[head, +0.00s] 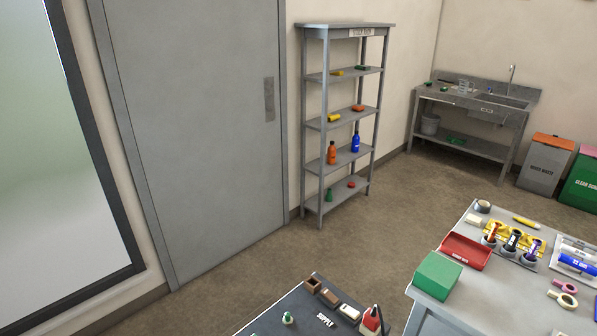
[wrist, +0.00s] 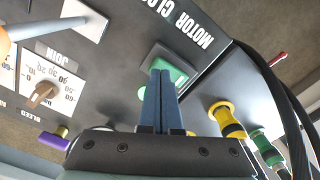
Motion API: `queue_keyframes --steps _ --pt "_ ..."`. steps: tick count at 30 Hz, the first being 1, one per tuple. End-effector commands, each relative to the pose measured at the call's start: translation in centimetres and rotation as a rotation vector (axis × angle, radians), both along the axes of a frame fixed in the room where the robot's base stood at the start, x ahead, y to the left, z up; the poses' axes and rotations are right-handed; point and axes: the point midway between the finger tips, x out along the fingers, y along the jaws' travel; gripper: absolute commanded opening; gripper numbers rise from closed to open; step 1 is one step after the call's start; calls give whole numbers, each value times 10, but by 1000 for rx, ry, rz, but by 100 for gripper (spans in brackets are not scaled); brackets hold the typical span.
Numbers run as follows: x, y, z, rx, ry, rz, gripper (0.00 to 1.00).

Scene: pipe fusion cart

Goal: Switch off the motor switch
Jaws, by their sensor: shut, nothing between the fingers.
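In the wrist view, a green motor switch (wrist: 181,70) sits in a grey frame on the dark panel (wrist: 120,62), beside a printed label (wrist: 190,22) that reads "MOTOR CLO…" before it is cut off. My gripper (wrist: 161,74) is shut and empty. Its two blue fingers lie together, with their tips over the switch and hiding part of it. I cannot tell whether the tips touch it or which way the switch is tipped. My gripper and the switch are not in the head view.
A brown knob (wrist: 42,94) on a dial is left of the fingers. Yellow (wrist: 228,120) and green (wrist: 263,145) connectors and black cables (wrist: 270,80) are to the right. The head view shows a dark "SUPPLY" surface (head: 290,318), a grey table (head: 500,290) and a shelf (head: 340,120).

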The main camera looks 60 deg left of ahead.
Motion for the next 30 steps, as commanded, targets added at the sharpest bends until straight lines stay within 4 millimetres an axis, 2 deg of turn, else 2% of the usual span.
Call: queue_keyframes --steps 30 --pt "0 0 -16 0 0 0 0"
